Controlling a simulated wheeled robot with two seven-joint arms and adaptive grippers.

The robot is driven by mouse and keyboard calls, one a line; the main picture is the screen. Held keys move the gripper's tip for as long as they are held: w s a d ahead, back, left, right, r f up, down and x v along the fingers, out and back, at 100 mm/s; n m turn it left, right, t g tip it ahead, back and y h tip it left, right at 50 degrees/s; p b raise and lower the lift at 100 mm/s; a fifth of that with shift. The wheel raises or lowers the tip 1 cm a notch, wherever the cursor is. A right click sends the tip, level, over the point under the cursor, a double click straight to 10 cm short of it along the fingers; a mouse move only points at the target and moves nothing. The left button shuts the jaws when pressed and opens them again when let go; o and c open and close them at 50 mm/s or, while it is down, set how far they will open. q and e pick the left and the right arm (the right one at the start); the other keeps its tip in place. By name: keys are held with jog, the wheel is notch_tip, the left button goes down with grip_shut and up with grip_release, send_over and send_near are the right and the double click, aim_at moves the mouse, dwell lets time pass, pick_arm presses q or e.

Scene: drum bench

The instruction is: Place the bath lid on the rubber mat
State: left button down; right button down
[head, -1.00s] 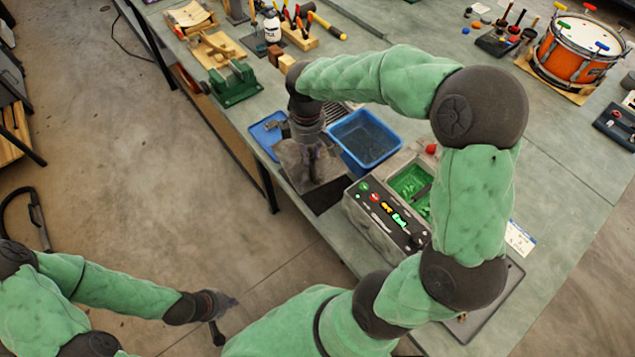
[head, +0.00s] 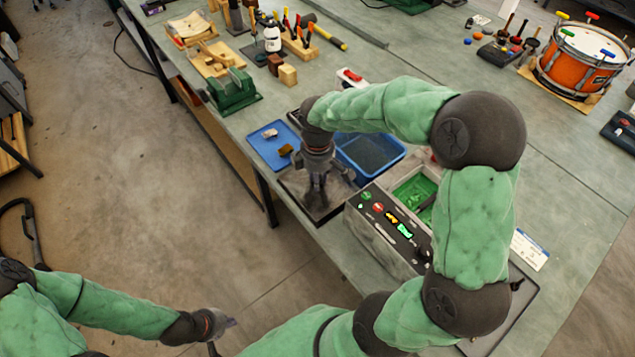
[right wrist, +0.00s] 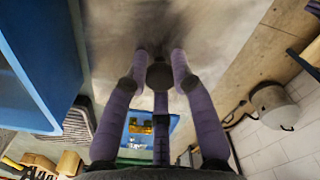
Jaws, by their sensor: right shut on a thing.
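The bath lid (head: 297,184) is a flat grey plate near the bench's front edge, left of the control box. My right gripper (head: 317,200) points down at it and is shut on its round dark knob, which shows between the fingers in the right wrist view (right wrist: 160,75). The black rubber mat (head: 329,214) lies under the lid, mostly hidden, with a dark strip showing along the front. I cannot tell whether the lid touches the mat. My left gripper (head: 224,323) hangs over the floor at lower left, clear of the bench; its fingers are unclear.
A blue tray (head: 265,154) with small pieces lies left of the lid. A blue bin (head: 370,153) stands behind it. The control box (head: 386,228) with a green-filled basin (head: 413,190) is close on the right. A green vise-like tool (head: 233,91) stands farther left.

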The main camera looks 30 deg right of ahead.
jog(key=shift+f, duration=0.55)
jog(key=c, duration=1)
grip_release()
jog(key=shift+f, duration=0.15)
jog(key=shift+c, duration=0.2)
notch_tip(320, 180, up, 12)
jog(key=p, duration=0.4)
jog(key=shift+r, duration=0.2)
